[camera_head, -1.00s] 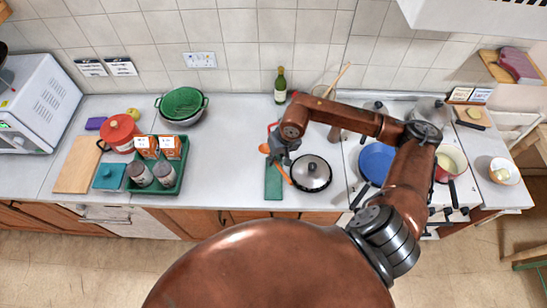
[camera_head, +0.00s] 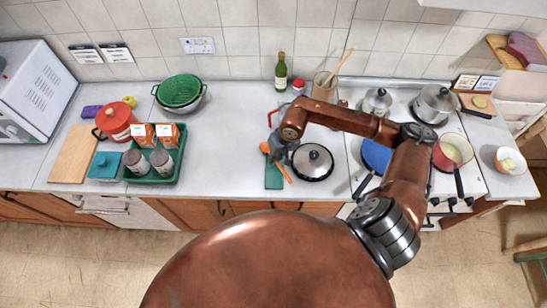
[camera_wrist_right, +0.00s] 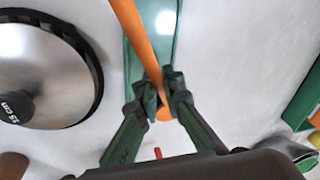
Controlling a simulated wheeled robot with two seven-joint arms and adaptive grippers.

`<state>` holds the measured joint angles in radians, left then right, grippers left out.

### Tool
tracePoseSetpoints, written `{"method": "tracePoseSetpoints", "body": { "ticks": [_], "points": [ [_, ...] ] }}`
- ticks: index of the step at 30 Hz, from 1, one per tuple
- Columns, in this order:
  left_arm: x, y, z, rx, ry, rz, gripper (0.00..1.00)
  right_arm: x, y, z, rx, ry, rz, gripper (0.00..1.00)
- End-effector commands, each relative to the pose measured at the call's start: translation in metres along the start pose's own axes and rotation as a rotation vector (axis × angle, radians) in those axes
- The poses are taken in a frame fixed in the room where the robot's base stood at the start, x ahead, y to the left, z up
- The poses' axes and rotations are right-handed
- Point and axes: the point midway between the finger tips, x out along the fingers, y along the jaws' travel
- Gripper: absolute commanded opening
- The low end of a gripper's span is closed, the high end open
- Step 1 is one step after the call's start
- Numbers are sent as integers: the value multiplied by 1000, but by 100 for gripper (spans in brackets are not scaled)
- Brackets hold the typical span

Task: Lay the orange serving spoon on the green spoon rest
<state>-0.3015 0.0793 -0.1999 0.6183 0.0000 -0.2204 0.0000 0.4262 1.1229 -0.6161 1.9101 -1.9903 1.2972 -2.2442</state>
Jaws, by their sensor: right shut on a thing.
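The orange serving spoon (camera_head: 284,172) is held in my right gripper (camera_head: 279,154), which is shut on it. In the right wrist view the spoon (camera_wrist_right: 137,35) runs up from between the fingertips (camera_wrist_right: 163,98), slanting left across the green spoon rest (camera_wrist_right: 172,28). In the head view the rest (camera_head: 273,181) lies flat on the counter under the gripper, partly hidden by gripper and spoon. I cannot tell whether the spoon touches the rest. My left gripper is not in view.
A lidded black pan (camera_head: 312,163) sits close to the right of the rest. A red-handled item (camera_head: 275,115) and a utensil crock (camera_head: 325,88) stand behind. The green tray (camera_head: 160,178) with boxes and jars is to the left. Counter between tray and rest is clear.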

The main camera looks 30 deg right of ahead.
Motion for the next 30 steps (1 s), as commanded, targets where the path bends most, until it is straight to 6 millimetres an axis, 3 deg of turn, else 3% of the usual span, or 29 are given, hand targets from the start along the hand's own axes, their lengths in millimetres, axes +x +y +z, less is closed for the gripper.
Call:
{"method": "tracePoseSetpoints", "body": {
  "ticks": [9, 10, 18, 24, 30],
  "points": [
    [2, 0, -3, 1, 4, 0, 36, 1, 0, 0, 0, 1, -1, 0],
    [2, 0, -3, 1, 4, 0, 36, 1, 0, 0, 0, 1, -1, 8],
    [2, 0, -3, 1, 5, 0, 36, 1, 0, 0, 0, 1, -1, 27],
    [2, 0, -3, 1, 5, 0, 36, 1, 0, 0, 0, 1, -1, 28],
    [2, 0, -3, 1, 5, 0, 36, 1, 0, 0, 0, 1, 0, 41]
  ]
}}
